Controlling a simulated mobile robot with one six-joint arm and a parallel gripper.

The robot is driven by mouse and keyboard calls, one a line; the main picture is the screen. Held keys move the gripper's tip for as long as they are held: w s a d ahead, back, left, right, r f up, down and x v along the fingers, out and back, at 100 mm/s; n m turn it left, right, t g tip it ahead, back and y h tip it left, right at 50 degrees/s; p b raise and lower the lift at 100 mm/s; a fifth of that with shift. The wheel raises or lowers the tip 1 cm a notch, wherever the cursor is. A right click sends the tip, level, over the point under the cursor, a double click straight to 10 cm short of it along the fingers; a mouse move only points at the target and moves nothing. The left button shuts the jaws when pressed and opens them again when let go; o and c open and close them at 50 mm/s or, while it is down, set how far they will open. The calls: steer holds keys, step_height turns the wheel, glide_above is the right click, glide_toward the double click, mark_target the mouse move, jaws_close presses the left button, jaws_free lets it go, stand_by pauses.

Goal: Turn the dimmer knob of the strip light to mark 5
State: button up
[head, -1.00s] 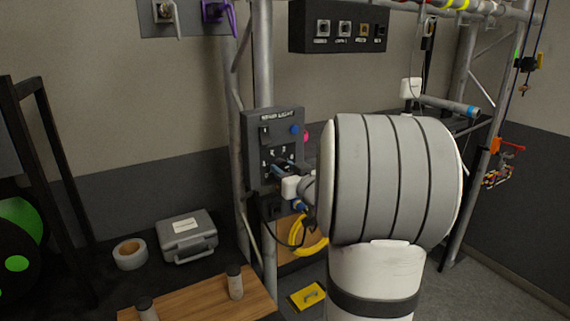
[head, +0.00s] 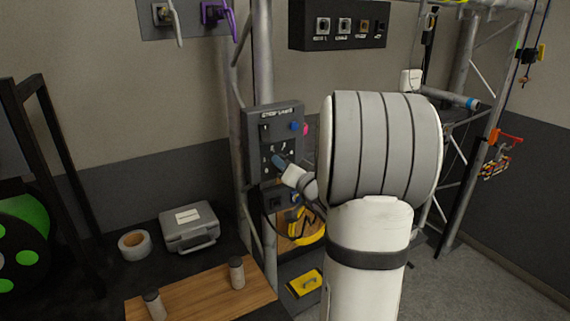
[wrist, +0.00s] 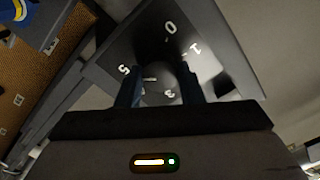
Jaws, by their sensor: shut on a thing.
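The strip light's dark control box (head: 252,125) is fixed to the truss upright. Its lower face carries the dimmer scale, partly hidden by my gripper (head: 279,161). In the wrist view, the panel (wrist: 120,52) shows marks 0, 1, 3 and 5; the other marks are covered or unclear. My gripper (wrist: 160,82) has one finger on each side of the dark dimmer knob (wrist: 163,74) and is shut on it. A short white line at the knob points left in the picture, towards the 5. I cannot tell whether it lines up exactly.
The box also bears a blue button (head: 294,126) and a pink knob (head: 305,129) on its side. A socket box (head: 343,26) hangs above right. A grey case (head: 189,228), a tape roll (head: 134,243) and a wooden board (head: 205,293) lie below left. Truss legs stand right.

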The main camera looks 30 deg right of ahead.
steer(key=shift+f, duration=0.1)
stand_by(0.3)
steer(key=o, duration=1)
steer(key=s+b, duration=0.1)
steer(key=s, duration=0.7)
steer(key=shift+w, duration=0.1)
